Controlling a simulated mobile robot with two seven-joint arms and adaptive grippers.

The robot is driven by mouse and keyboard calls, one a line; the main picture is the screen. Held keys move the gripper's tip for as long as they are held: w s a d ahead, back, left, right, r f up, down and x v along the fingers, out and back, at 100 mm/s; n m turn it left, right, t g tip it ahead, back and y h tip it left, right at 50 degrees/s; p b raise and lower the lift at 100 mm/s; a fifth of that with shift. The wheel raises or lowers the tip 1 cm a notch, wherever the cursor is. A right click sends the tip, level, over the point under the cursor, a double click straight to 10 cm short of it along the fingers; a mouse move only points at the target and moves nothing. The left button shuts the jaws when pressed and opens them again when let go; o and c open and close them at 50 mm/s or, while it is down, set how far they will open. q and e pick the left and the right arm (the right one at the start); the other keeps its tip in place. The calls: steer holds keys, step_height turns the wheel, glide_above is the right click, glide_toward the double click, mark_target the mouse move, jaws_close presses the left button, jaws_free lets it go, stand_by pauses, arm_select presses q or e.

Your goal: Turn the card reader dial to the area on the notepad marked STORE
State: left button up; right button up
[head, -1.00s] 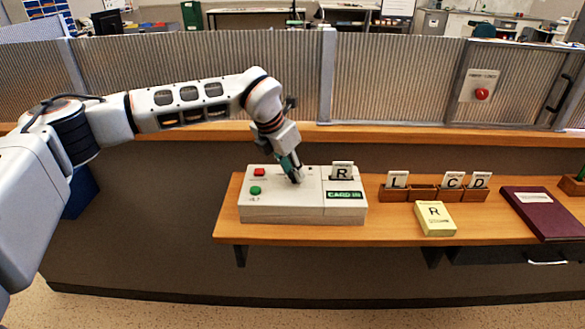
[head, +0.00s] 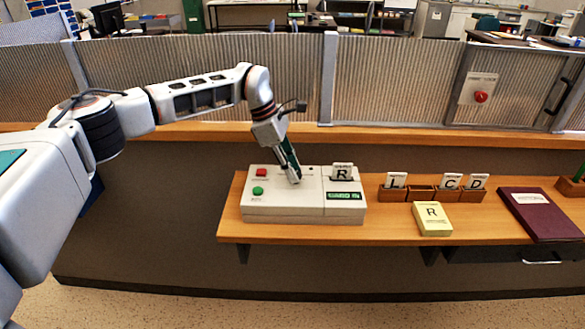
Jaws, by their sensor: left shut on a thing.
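The card reader (head: 270,208) is a pale box on the wooden shelf, with a red and a green button at its left. A card marked R (head: 342,171) stands upright in its right part, above a small green display (head: 343,196). My left gripper (head: 295,179) points down onto the top of the reader, shut on the dial, which the fingers hide. The dial's pointer and marks cannot be read. The yellow notepad (head: 433,219) lies on the shelf right of the reader and shows a large R; its smaller writing is unreadable. My right gripper is not in view.
A wooden card rack (head: 421,194) holds cards marked L, C and D, with an empty slot. A maroon book (head: 540,214) lies further right. A ribbed screen and ledge (head: 400,134) rise behind the shelf. A red button (head: 481,97) is on the screen.

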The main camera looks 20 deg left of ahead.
arm_select(q)
steer(key=m, duration=0.1)
steer(key=m+g, duration=0.1)
steer(key=m, duration=0.1)
steer(key=shift+w+m, duration=0.2)
steer(key=shift+m, duration=0.1)
steer(key=shift+f+m+g+b, duration=0.1)
steer(key=shift+m+g+b, duration=0.35)
steer(key=shift+m, duration=0.35)
steer(key=shift+w+f+m+g+y+b, duration=0.1)
steer(key=shift+m+g+y+b, duration=0.2)
steer(key=shift+m+b, duration=0.4)
steer(key=shift+b, duration=0.55)
steer(key=shift+m+b, duration=0.3)
steer(key=shift+b, duration=0.15)
steer(key=m+g+b, duration=0.1)
steer(key=b, duration=0.2)
steer(key=shift+f+b, duration=0.1)
steer(key=shift+b, duration=0.25)
steer(key=shift+m+y+b, duration=0.3)
steer(key=shift+m+b, duration=0.1)
steer(key=shift+b, duration=0.1)
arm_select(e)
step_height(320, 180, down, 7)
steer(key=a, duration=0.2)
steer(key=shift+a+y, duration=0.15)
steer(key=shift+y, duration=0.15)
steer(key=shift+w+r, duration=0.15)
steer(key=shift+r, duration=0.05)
